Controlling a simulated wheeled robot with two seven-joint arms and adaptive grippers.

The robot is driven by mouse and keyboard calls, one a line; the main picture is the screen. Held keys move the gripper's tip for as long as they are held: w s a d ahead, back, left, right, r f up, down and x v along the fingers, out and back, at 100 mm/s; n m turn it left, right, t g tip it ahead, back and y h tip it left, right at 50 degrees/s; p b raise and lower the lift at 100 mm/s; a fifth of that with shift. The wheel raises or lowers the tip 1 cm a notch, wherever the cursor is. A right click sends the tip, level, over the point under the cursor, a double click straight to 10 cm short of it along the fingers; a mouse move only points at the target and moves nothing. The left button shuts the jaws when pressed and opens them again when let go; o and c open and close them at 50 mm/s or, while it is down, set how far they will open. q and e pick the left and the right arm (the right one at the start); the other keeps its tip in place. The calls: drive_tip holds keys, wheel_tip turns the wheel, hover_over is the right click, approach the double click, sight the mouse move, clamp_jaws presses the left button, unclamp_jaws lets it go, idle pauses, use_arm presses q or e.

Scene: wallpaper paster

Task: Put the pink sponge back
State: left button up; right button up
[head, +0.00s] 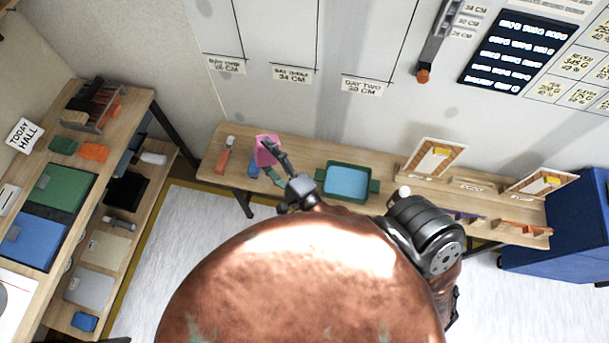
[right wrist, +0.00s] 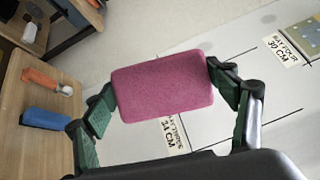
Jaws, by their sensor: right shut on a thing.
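The pink sponge (right wrist: 163,86) is a rounded block held between the two green-padded fingers of my right gripper (right wrist: 165,92) in the right wrist view. In the head view the sponge (head: 266,150) shows at the tip of my right gripper (head: 272,157), over the left end of the long wooden bench (head: 311,152). The gripper is shut on it from both sides. Whether the sponge touches the bench is hard to tell. My left gripper does not show.
An orange-handled tool (head: 225,155) and a blue item (right wrist: 45,119) lie at the bench's left end. A green tray with blue inside (head: 348,182) stands mid-bench. Wooden shelves (head: 141,222) with boxes stand at left, a blue cabinet (head: 577,230) at right.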

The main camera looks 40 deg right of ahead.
drive_tip(key=a+f+n+g+y+b, duration=0.1)
drive_tip(key=a+f+g+y+b, duration=0.1)
drive_tip(key=a+f+g+b, duration=0.5)
drive_tip(key=a+f+g+y+b, duration=0.25)
drive_tip(key=f+b, duration=0.25)
drive_tip(key=f, duration=0.3)
use_arm(q)
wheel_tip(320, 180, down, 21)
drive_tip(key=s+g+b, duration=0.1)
drive_tip(key=b, duration=0.9)
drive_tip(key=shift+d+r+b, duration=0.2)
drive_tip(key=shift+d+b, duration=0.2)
use_arm(e)
drive_tip(key=s+d+f+m+g+h, duration=0.2)
drive_tip(key=d+f+m+g, duration=0.3)
drive_tip(key=d+f+m, duration=0.4)
drive_tip(key=d+f, duration=0.5)
drive_tip(key=shift+s+m+h, duration=0.15)
drive_tip(key=shift+m+h, duration=0.2)
drive_tip(key=shift+m, duration=0.05)
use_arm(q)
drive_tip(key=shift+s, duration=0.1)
